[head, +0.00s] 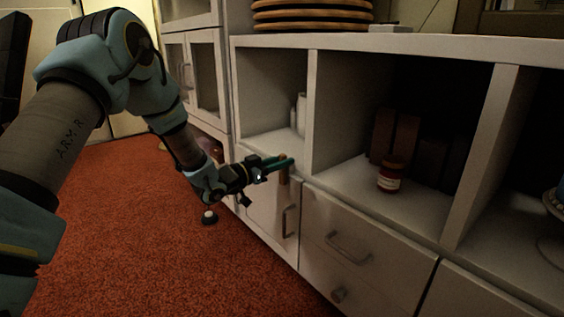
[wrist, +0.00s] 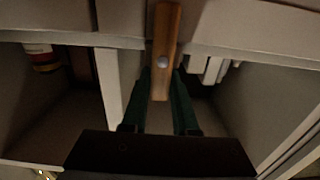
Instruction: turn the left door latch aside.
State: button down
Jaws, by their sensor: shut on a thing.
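The left door latch (head: 284,174) is a small wooden bar at the top of the white cabinet door (head: 262,208), just under the open shelf. In the wrist view the latch (wrist: 166,28) runs nearly upright, with a round metal pivot screw on its face, and crosses the pale shelf edge. My gripper (head: 288,162) reaches the latch from the left in the head view. Its green fingers (wrist: 161,82) stand on either side of the latch's end and are shut on it. The fingers partly hide the latch in the head view.
The door has a metal handle (head: 285,221). Drawers (head: 345,247) lie to its right. The open shelves above hold white bottles (head: 301,115), a red jar (head: 390,177) and dark boxes (head: 394,134). A small dark round object (head: 209,216) is on or above the red carpet (head: 130,225).

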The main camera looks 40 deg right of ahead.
jog(key=shift+s+m, duration=0.25)
jog(key=shift+m, duration=0.55)
jog(key=c, duration=0.7)
grip_release()
jog(key=a+p, duration=0.1)
jog(key=a, duration=0.2)
jog(key=a+p, duration=0.1)
jog(key=a, duration=0.3)
jog(key=a+p, duration=0.1)
jog(key=a, duration=0.3)
jog(key=shift+w+p, duration=0.3)
jog(key=shift+w, duration=0.05)
